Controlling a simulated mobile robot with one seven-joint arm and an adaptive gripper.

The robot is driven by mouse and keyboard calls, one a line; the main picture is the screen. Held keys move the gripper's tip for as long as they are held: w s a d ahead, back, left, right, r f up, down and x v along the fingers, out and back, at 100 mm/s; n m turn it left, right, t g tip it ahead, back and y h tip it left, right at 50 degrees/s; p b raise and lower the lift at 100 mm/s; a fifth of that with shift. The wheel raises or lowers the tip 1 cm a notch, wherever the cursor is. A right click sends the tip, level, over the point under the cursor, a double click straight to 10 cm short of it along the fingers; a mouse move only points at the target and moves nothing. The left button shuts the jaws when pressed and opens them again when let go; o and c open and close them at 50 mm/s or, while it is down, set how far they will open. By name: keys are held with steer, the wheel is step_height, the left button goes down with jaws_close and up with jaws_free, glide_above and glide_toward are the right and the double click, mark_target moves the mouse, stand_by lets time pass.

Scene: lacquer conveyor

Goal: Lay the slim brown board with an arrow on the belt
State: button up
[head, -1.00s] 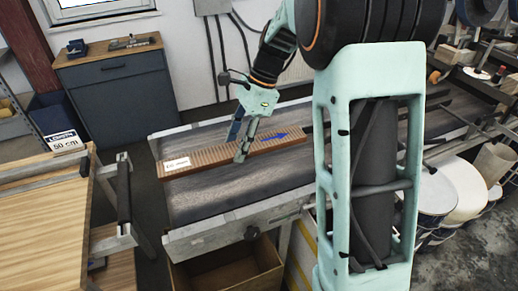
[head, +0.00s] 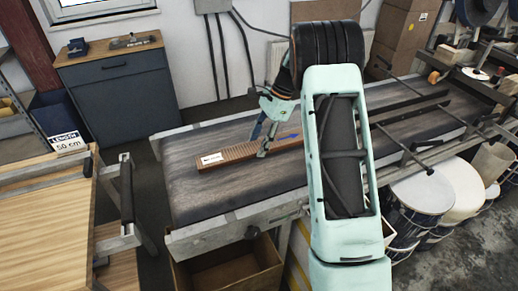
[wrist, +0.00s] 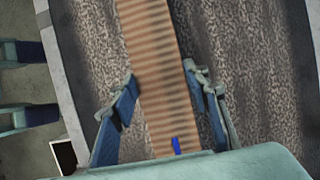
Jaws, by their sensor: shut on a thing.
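The slim brown ribbed board (head: 236,154) has a white label at its left end and a blue arrow mark near my arm. It extends along the dark belt (head: 205,188), over its left part; I cannot tell whether its underside touches the belt. My gripper (head: 261,143) is shut on the board, one finger on each long side. In the wrist view the board (wrist: 150,55) runs between the fingers of my gripper (wrist: 160,85), with part of the blue mark showing near the palm. My arm hides the board's right end.
Metal rails edge the belt (head: 215,236), and thin bars cross it at right. An open cardboard box (head: 235,275) stands below the front edge. A wooden table (head: 40,225) is at left, a dark cabinet (head: 115,88) behind. White-topped drums (head: 425,192) stand at right.

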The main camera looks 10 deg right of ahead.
steer(key=shift+w+f, duration=0.1)
steer(key=shift+f, duration=1.5)
steer(key=shift+f, duration=0.2)
steer(key=o, duration=1.4)
steer(key=v, duration=1.2)
steer(key=shift+r, duration=0.25)
steer(key=shift+a, duration=0.1)
